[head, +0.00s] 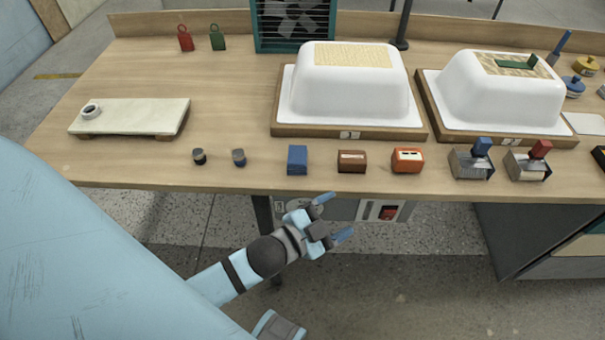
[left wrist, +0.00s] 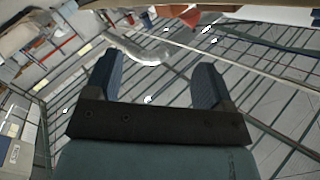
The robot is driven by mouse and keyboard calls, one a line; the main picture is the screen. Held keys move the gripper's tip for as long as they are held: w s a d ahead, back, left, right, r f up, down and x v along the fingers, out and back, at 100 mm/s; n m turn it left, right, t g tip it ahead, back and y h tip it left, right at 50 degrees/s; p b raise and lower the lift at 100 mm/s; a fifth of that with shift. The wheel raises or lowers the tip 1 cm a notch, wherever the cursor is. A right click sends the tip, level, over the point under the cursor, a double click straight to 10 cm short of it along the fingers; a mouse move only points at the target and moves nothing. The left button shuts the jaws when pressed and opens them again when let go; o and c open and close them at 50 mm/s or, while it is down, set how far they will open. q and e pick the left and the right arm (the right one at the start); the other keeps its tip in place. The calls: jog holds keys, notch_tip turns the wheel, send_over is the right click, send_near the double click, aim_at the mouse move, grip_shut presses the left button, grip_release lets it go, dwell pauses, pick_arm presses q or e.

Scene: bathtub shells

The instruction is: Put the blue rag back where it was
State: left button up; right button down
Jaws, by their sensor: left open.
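A small blue folded block that looks like the blue rag (head: 297,160) lies near the front edge of the table, left of a brown block (head: 351,161). My left gripper (head: 333,218) is in front of the table edge, below and a little right of the rag in the picture, apart from it. Its blue fingers are spread, with nothing between them; they also show spread in the left wrist view (left wrist: 156,78). The rag cannot be made out in the left wrist view. My right gripper is not in view.
Two white tub shells (head: 350,100) (head: 497,97) stand on wooden boards behind the front row. An orange block (head: 407,160), two scraper-like tools (head: 472,163) (head: 528,162) and two dark knobs (head: 199,156) (head: 239,157) line the front. A pale slab (head: 140,116) lies left; table (head: 235,95) between is clear.

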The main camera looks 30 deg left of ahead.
pick_arm(q)
jog(key=s+a+f+n+g+y, duration=0.2)
jog(key=s+f+n+g, duration=0.3)
jog(key=s+f+n, duration=0.3)
notch_tip(320, 180, down, 2)
jog(key=shift+s+f, duration=0.15)
jog(key=shift+f, duration=0.05)
notch_tip(320, 180, up, 16)
jog(key=s+a+p, duration=0.1)
jog(key=p, duration=2.1)
jog(key=shift+a+r+y, duration=0.15)
jog(key=shift+a+y, duration=0.15)
jog(key=shift+a, duration=0.05)
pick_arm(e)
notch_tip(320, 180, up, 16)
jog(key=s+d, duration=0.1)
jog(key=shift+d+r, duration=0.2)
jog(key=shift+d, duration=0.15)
